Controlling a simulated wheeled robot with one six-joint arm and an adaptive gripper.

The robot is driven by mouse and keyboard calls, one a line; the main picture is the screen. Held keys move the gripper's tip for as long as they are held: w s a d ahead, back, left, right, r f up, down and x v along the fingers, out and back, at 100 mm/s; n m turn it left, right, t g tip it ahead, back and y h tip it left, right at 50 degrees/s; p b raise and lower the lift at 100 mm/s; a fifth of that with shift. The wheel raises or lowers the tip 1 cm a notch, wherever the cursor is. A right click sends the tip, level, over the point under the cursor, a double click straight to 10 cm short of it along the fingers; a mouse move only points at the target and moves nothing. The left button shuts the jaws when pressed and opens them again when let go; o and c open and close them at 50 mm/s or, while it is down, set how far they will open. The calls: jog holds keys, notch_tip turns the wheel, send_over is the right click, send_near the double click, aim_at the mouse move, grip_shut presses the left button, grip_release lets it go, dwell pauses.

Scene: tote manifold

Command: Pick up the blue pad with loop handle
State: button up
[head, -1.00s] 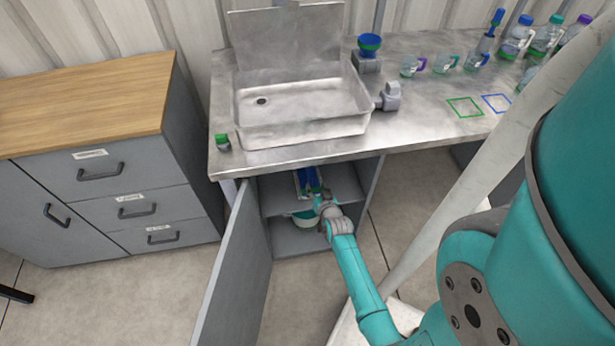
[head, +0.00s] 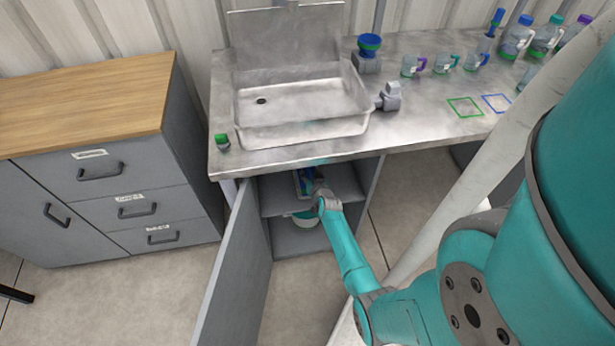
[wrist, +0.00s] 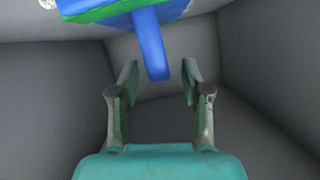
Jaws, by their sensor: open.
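The blue pad (wrist: 110,10) shows at the top of the wrist view, with a green layer along its edge. Its blue handle (wrist: 151,42) points down, and its lower end lies between the tips of my gripper (wrist: 160,76). The jaws are open, with a visible gap on each side of the handle. In the head view the blue pad (head: 306,181) is on the upper shelf of the open cabinet under the sink, partly hidden by my wrist. My fingertips are hidden there. The handle's loop shape cannot be made out.
The cabinet's grey walls and shelf (head: 345,184) close in around my gripper. The open door (head: 232,275) stands to the left of my arm. A pale container (head: 305,218) sits below the shelf. The steel counter (head: 425,125) is overhead.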

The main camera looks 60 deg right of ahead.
jog(key=shift+w+d, duration=0.1)
grip_shut()
jog(key=shift+r, duration=0.1)
dwell(0.5)
jog(key=shift+r, duration=0.35)
notch_tip(320, 180, up, 6)
jog(key=shift+r, duration=0.15)
jog(key=s+a, duration=1.3)
jog(key=a, duration=0.2)
jog(key=shift+a, duration=0.15)
jog(key=shift+s, duration=0.1)
